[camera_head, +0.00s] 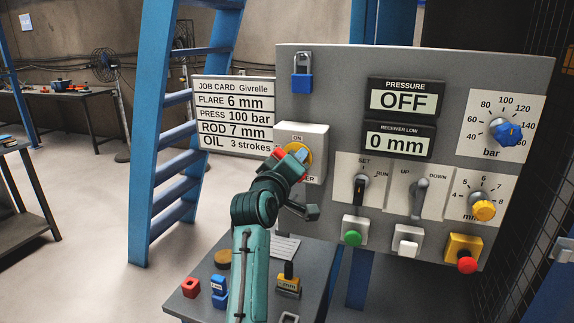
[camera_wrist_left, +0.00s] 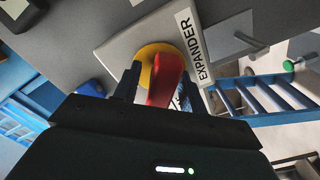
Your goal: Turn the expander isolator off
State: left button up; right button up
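The expander isolator is a plate (camera_head: 315,140) at the panel's upper left, with a yellow disc (camera_head: 305,152) and a red handle. "ON" is printed above the disc. In the left wrist view the red handle (camera_wrist_left: 166,78) stands out from the yellow disc (camera_wrist_left: 147,55), beside the "EXPANDER" label (camera_wrist_left: 193,48). My left gripper (camera_head: 290,160) is at the handle, covering part of it in the head view. Its fingers (camera_wrist_left: 160,88) lie on both sides of the handle, with a gap visible on the left side. Which mark the handle points to is unclear. My right gripper is not in view.
The grey panel (camera_head: 340,85) carries a blue padlock (camera_head: 302,80), a pressure display (camera_head: 404,100) reading OFF, knobs, levers and buttons. A small table (camera_head: 195,285) below holds small blocks.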

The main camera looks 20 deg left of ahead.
pick_arm(q)
jog(key=shift+s, duration=0.1)
jog(key=shift+s+r+p, duration=0.1)
jog(key=shift+s+p, duration=0.7)
jog(key=shift+s, duration=0.35)
jog(key=shift+s+f, duration=0.2)
jog(key=shift+s, duration=0.35)
jog(key=shift+w, duration=0.4)
jog(key=shift+w+r, duration=0.1)
jog(key=shift+w, duration=1.3)
